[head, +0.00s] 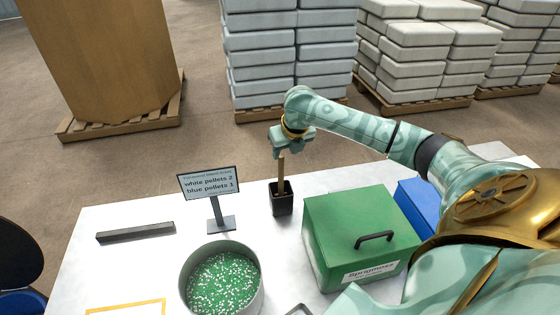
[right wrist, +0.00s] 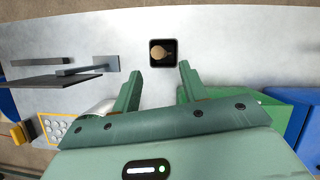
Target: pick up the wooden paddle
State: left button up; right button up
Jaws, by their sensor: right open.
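The wooden paddle (head: 281,172) stands upright in a small black square holder (head: 282,203) on the table in the head view. In the right wrist view the paddle (right wrist: 159,52) is seen end-on inside the dark holder (right wrist: 170,60). My right gripper (head: 280,152) is above the paddle, close to its top end. In the right wrist view its two fingers (right wrist: 158,82) are spread apart with nothing between them, and the paddle lies just beyond them. My left gripper is not in view.
A green box (head: 345,215) with a black handle stands right of the holder, with a blue box (head: 415,205) behind it. A sign on a stand (head: 210,184) is to the left. A bowl of green and white pellets (head: 252,300) is in front. A dark bar (head: 136,232) lies far left.

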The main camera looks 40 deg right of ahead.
aim_at(282, 157)
jog(key=x, duration=0.2)
jog(key=shift+w+d+f, duration=0.1)
jog(key=shift+w+f, duration=0.1)
jog(key=shift+f, duration=0.15)
jog(key=b+x, duration=0.2)
jog(key=x, duration=0.3)
jog(key=shift+w+f+b, duration=0.1)
jog(key=shift+w+b, duration=0.1)
jog(key=shift+b, duration=0.1)
jog(key=shift+s, duration=0.1)
grip_shut()
